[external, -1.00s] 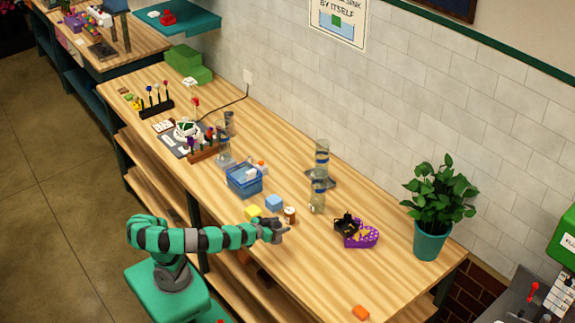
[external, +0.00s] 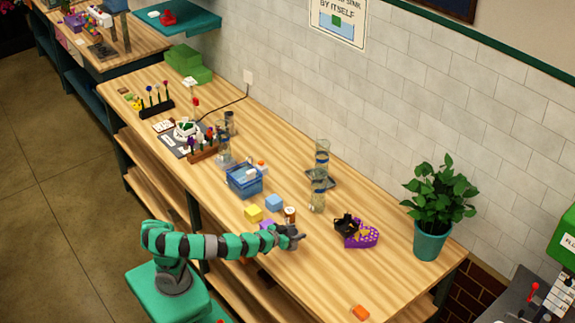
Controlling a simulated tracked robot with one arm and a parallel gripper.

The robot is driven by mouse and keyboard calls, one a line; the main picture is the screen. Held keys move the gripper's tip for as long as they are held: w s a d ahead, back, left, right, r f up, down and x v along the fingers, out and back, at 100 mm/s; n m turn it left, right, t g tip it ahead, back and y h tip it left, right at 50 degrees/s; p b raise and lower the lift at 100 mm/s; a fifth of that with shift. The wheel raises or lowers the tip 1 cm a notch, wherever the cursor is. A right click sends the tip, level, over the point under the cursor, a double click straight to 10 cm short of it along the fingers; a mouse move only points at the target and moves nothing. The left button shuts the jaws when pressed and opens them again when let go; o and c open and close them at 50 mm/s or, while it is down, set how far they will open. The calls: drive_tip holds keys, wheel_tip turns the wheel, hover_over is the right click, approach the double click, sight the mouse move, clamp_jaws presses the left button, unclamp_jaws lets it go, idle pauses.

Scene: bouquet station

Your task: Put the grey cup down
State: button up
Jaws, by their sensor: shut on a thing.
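My gripper (external: 292,237) is over the front part of the wooden workbench, low near its surface. It is shut on a small grey thing, which I take to be the grey cup. At this size the cup blends with the grey jaws, and its outline is mostly hidden. I cannot tell whether it touches the bench top.
A brown and white jar (external: 290,214) stands just behind my gripper. Yellow (external: 253,213), blue (external: 274,202) and purple (external: 266,225) blocks lie to its left. A purple holder (external: 359,235) is to the right. Bare wood lies between, and toward the orange block (external: 360,313).

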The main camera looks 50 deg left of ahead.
drive_tip(key=o, duration=1)
drive_tip(key=shift+o, duration=0.2)
drive_tip(key=shift+s+r, duration=0.1)
drive_tip(key=p+v, duration=0.1)
drive_tip(key=v, duration=1)
drive_tip(key=shift+s+p, duration=0.3)
drive_tip(key=shift+s, duration=0.1)
drive_tip(key=shift+r, duration=0.1)
